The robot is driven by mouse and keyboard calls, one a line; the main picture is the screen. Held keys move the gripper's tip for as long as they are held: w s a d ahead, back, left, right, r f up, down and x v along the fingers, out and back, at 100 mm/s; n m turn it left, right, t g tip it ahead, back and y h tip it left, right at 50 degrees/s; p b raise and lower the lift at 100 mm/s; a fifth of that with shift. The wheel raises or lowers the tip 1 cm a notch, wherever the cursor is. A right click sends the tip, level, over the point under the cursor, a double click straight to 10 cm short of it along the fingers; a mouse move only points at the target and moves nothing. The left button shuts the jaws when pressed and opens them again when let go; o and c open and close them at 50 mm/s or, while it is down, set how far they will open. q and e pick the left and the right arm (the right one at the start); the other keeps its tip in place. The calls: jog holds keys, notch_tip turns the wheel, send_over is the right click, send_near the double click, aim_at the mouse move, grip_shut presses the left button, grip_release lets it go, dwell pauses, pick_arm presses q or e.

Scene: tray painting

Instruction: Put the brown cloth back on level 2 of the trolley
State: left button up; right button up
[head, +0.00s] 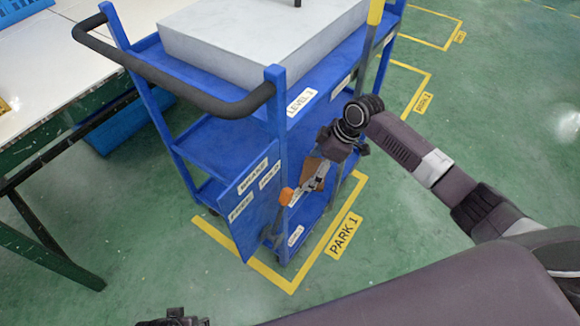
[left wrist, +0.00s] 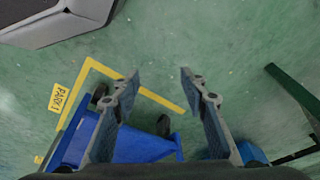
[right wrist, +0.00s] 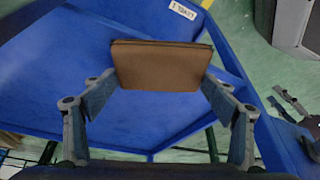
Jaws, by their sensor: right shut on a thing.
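The brown cloth (right wrist: 162,64) is a folded pad between the fingertips of my right gripper (right wrist: 158,88), which is shut on it. In the head view the right gripper (head: 316,176) is at the open side of the blue trolley (head: 207,147), beside its near corner post. A small part of the cloth (head: 313,167) shows there; the arm hides the rest. The right wrist view shows the cloth above blue trolley panels, with an upside-down label reading LEVEL 1 (right wrist: 183,9). My left gripper (left wrist: 152,82) is open and empty above the floor.
A large grey block (head: 235,45) covers the trolley top. A black handle (head: 180,92) and a labelled side panel (head: 255,205) are at the near end. A pole with a yellow top (head: 376,12) stands alongside. A white-topped table (head: 50,70) is left. Green floor is clear at right.

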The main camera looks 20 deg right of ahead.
aim_at(290, 173)
jog(key=w+a, duration=0.1)
jog(key=a, duration=0.1)
jog(key=w+a, duration=0.1)
jog(key=a, duration=0.1)
jog(key=w+a+b, duration=0.1)
jog(key=a, duration=0.1)
jog(key=shift+w+a, duration=0.1)
jog(key=shift+w, duration=0.15)
jog(key=shift+s+f, duration=0.1)
jog(key=shift+f, duration=0.2)
jog(key=shift+d, duration=0.25)
pick_arm(q)
jog(key=r, duration=0.4)
jog(key=shift+w+r, duration=0.1)
jog(key=shift+w, duration=0.2)
pick_arm(e)
jog(key=shift+f, duration=0.15)
jog(key=o, duration=1)
